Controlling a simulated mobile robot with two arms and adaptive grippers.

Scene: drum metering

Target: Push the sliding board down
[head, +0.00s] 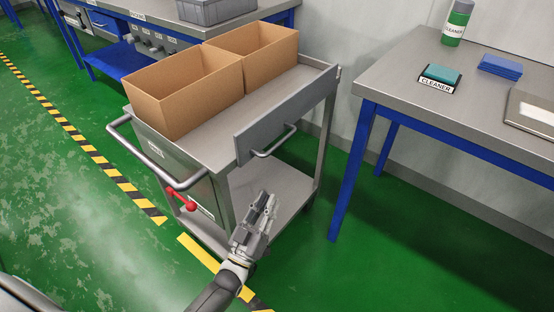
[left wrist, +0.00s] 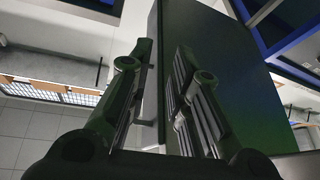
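The sliding board (head: 284,118) is a grey panel on the near right side of the metal cart, with a bar handle (head: 275,141) on its face. It stands raised along the cart's top edge. My left gripper (head: 268,199) is below the board and handle, in front of the cart's lower shelf, apart from both. In the left wrist view its two fingers (left wrist: 161,55) are apart with nothing held between them. A large dark panel (left wrist: 225,75) shows behind and right of the fingers; I cannot tell whether it is the board. My right gripper is not in view.
Two open cardboard boxes (head: 185,92) stand on the cart's top (head: 208,145). A push handle with a red lever (head: 182,202) is at its left end. A workbench (head: 410,75) with cleaner items stands at right. Green floor (head: 395,265) is clear between them.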

